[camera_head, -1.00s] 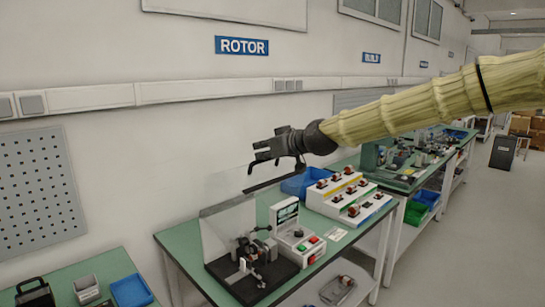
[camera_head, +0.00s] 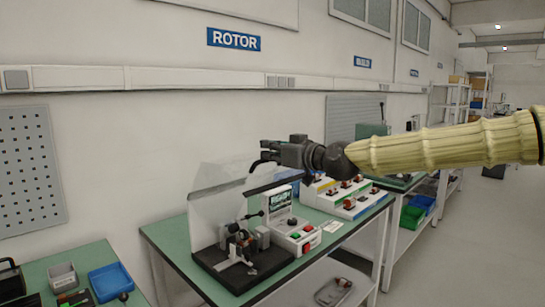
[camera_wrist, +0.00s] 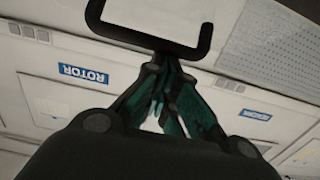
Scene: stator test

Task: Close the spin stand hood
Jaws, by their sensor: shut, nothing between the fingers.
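The spin stand hood (camera_head: 210,215) is a clear panelled cover, raised above the spin stand (camera_head: 240,250) on the green bench. A dark bar (camera_head: 272,184) runs along its raised edge. The stand's black base and metal fixture are uncovered below. My gripper (camera_head: 264,156) is in the air just above the dark bar, fingers pointing left; whether it touches the hood cannot be told. In the wrist view my gripper (camera_wrist: 168,95) has its fingers together and holds nothing. A black U-shaped bar (camera_wrist: 150,43), looking like a handle, lies just beyond the fingertips.
A control box (camera_head: 292,232) with a screen and coloured buttons stands right of the stand. A sloped white rack (camera_head: 345,203) is further right, with a blue bin partly behind my gripper. A blue tray (camera_head: 110,282) sits on the near left bench. The wall is behind.

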